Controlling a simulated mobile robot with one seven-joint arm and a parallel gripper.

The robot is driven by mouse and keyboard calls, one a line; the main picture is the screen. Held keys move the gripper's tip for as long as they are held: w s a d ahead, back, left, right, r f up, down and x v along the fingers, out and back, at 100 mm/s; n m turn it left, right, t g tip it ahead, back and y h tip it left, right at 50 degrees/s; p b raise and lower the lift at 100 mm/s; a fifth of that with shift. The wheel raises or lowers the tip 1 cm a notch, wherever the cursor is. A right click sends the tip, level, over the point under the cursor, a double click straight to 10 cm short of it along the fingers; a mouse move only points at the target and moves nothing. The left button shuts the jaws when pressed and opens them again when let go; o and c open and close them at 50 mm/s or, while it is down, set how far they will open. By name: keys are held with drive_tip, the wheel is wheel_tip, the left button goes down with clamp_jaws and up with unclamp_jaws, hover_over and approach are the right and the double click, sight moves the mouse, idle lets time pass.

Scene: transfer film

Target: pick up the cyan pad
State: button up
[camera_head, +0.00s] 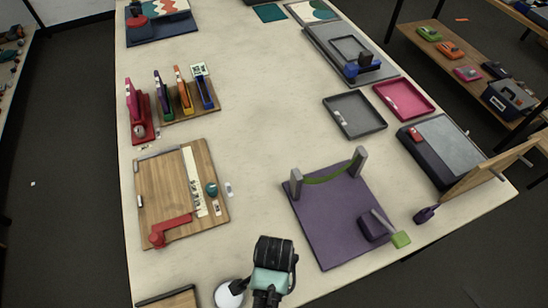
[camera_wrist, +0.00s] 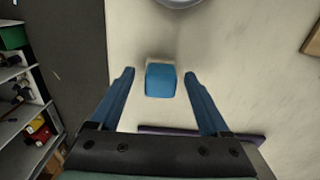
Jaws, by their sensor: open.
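The cyan pad (camera_wrist: 160,81) shows in the wrist view as a small blue block with a paler piece at its upper edge, on the pale table. My gripper (camera_wrist: 160,74) is open, with one blue finger on each side of the pad in the picture and a gap on both sides. I cannot tell how far the fingertips are above it. In the head view my gripper (camera_head: 272,270) is over the near table edge, its fingertips hidden. The pad is not seen there.
A white round thing (camera_head: 230,293) stands close left of my gripper; a grey-white round thing (camera_wrist: 180,3) shows at the wrist view's top. A purple board (camera_head: 335,225) with posts lies to the right, a wooden board (camera_head: 165,210) to the left. The table centre is clear.

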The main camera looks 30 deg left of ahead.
clamp_jaws()
idle(0.3)
wheel_tip(320, 180, up, 10)
drive_tip(key=shift+r+b, duration=0.1)
drive_tip(key=shift+b, duration=0.45)
drive_tip(key=c, duration=0.8)
unclamp_jaws()
clamp_jaws()
